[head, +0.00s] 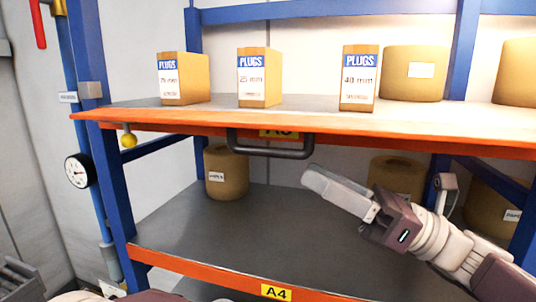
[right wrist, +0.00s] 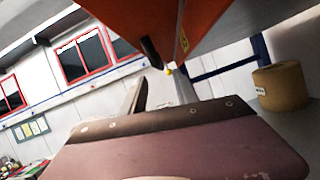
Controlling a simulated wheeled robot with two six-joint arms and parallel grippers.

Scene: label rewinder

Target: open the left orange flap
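The orange flap (head: 190,123) is the long front edge of the upper shelf, with a black bar handle (head: 270,146) hanging under a yellow label. The handle also shows end-on in the right wrist view (right wrist: 151,52), below the orange panel (right wrist: 140,20). My right gripper (head: 312,176) is just below and to the right of the handle, apart from it. Its two fingers (right wrist: 162,92) stand apart in the right wrist view with nothing between them. My left gripper is not in view.
Boxes marked PLUGS (head: 260,78) and a brown roll (head: 413,73) stand on the upper shelf. Brown rolls (head: 227,172) stand on the lower shelf, which has an orange A4 edge (head: 225,280). A yellow ball (head: 128,140) hangs near the blue left post (head: 113,185).

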